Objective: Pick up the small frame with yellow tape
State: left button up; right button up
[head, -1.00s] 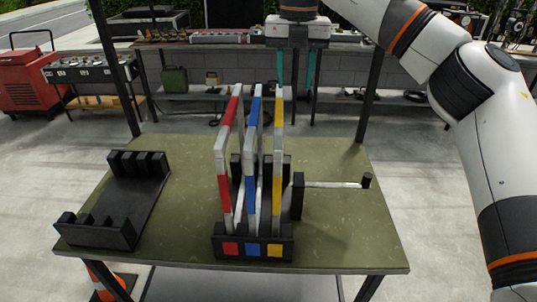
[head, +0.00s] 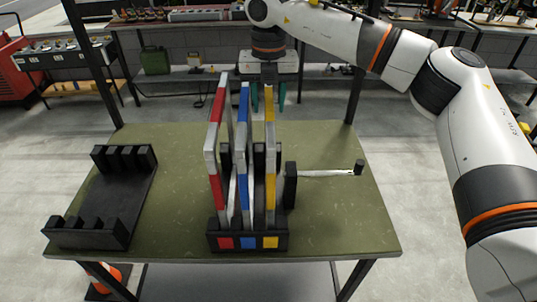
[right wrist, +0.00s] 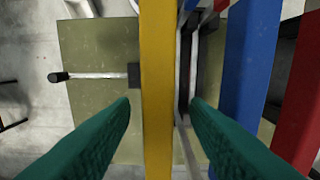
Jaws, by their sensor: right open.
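The frame with yellow tape (head: 270,185) stands upright in the rightmost slot of a black rack (head: 214,243) on the green table. Frames with blue tape (head: 244,105) and red tape (head: 212,184) stand to its left. My right gripper (head: 268,106) is open at the top of the yellow-taped frame, its teal fingers partly behind it. In the right wrist view the yellow bar (right wrist: 157,60) runs between the two open fingers (right wrist: 161,104), with a gap on each side. I cannot tell how far down the fingers reach. My left gripper is not in view.
An empty black slotted rack (head: 135,185) lies at the left of the green table (head: 330,225). A thin metal rod with a black end (head: 358,167) sticks out right of the filled rack. The table's right front is clear.

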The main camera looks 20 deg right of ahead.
jog(key=shift+f, duration=1.35)
jog(key=shift+s, duration=0.1)
grip_shut()
jog(key=shift+r, duration=0.15)
